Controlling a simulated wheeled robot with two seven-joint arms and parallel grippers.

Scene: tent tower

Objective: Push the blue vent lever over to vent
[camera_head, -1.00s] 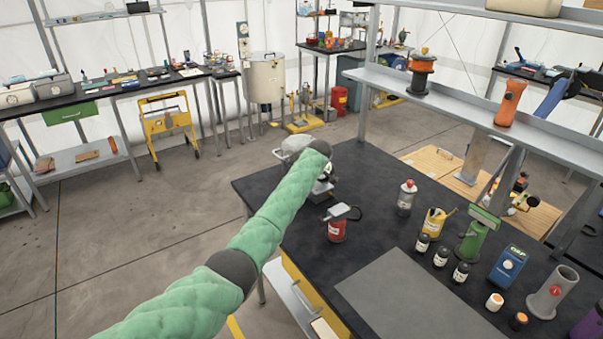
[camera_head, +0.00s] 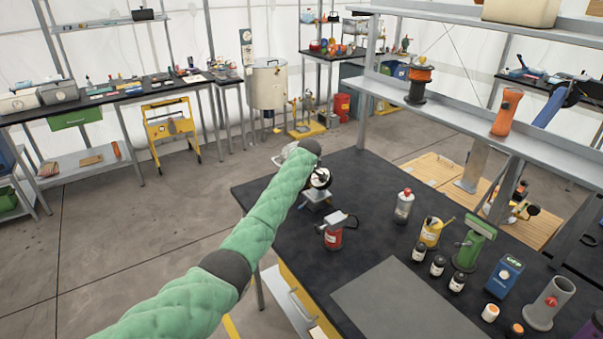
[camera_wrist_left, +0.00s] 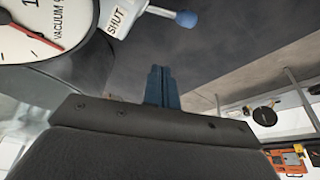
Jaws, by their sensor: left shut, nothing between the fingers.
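In the left wrist view, the vent lever is a short grey arm with a blue ball knob (camera_wrist_left: 187,19) at the top, beside a white plate marked SHUT (camera_wrist_left: 118,18). A round vacuum gauge (camera_wrist_left: 35,28) with a red needle is at the upper left. My left gripper (camera_wrist_left: 160,72) is shut and empty; its dark blue fingertips are just below the knob in the picture, and I cannot tell whether they touch it. In the head view a dark device with a round white face (camera_head: 320,178) stands on the bench beyond my left wrist, which hides part of it. My right gripper is out of view.
On the black bench (camera_head: 275,225) a red can (camera_head: 333,236) stands close to my arm. Bottles, a yellow pot (camera_head: 431,232) and a green stand (camera_head: 470,245) are farther right. A grey mat (camera_head: 400,300) lies clear in front. A shelf (camera_head: 440,110) spans the back.

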